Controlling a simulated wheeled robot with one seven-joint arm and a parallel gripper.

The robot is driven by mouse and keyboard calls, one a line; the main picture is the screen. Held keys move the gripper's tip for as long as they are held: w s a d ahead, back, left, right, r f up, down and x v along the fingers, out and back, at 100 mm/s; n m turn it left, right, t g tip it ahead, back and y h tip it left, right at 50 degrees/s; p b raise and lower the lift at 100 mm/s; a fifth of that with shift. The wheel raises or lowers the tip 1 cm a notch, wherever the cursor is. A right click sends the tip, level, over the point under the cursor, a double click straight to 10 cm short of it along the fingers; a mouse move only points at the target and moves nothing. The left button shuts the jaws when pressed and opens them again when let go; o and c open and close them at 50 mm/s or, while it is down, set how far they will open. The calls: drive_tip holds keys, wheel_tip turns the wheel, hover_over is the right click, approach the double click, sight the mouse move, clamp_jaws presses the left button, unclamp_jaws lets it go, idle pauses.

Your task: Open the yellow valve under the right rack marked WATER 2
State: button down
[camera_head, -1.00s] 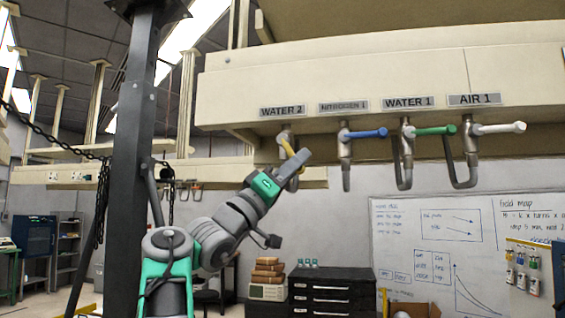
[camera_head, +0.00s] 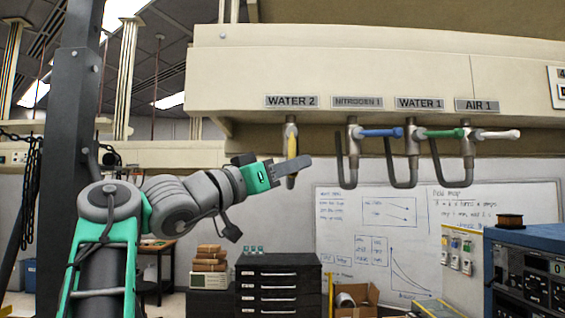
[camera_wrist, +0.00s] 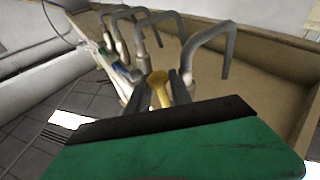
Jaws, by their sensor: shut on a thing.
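The yellow valve handle (camera_head: 291,140) hangs under the rack's WATER 2 label (camera_head: 291,101), at the left end of the valve row. It looks near vertical in the head view, with its lower end beside the fingers. My gripper (camera_head: 292,168) reaches in from the left and is shut on this handle. In the wrist view the yellow handle (camera_wrist: 159,88) stands between the two grey fingers of my gripper (camera_wrist: 157,90). The WATER 2 valve body is mostly hidden behind the handle in the head view.
To the right hang the blue handle (camera_head: 381,133), green handle (camera_head: 444,134) and white handle (camera_head: 497,135), with bent grey spouts. The beige rack (camera_head: 380,65) is overhead. A dark post (camera_head: 75,130) stands left. A blue instrument (camera_head: 525,270) is at lower right.

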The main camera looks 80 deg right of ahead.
drive_tip(key=shift+w+r, duration=0.1)
drive_tip(key=c, duration=1.4)
unclamp_jaws()
drive_tip(key=shift+o, duration=0.2)
